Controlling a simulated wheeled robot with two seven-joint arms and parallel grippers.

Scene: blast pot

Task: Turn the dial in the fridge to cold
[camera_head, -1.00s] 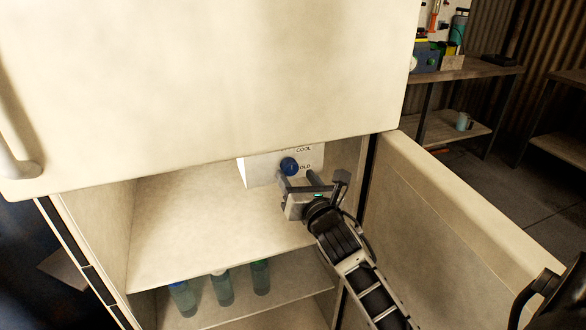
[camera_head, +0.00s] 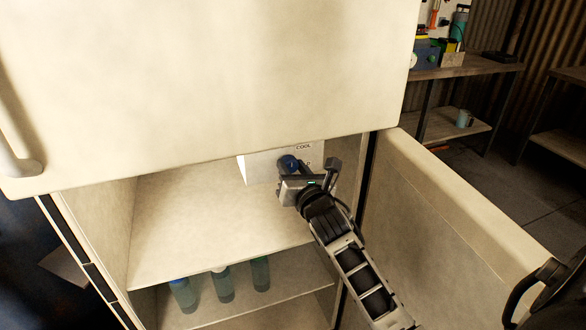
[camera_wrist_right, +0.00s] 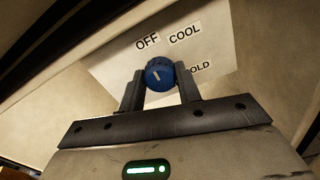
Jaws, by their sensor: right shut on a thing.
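The blue dial (camera_head: 287,163) sits on a white panel (camera_head: 258,170) under the top of the open fridge compartment. In the right wrist view the dial (camera_wrist_right: 159,73) has a white pointer mark aimed up and slightly left, toward the OFF label (camera_wrist_right: 148,41). The COOL label (camera_wrist_right: 185,35) is to its right, and the COLD label (camera_wrist_right: 200,68) is partly hidden by a finger. My right gripper (camera_wrist_right: 160,84) is shut on the dial, one finger on each side. It also shows in the head view (camera_head: 296,170). My left gripper is not in view.
The fridge door (camera_head: 440,220) stands open on the right, beside my right arm. Several bottles (camera_head: 222,285) stand on the lower shelf (camera_head: 290,287). The upper shelf (camera_head: 200,230) is clear. A workbench (camera_head: 462,69) stands at the back right.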

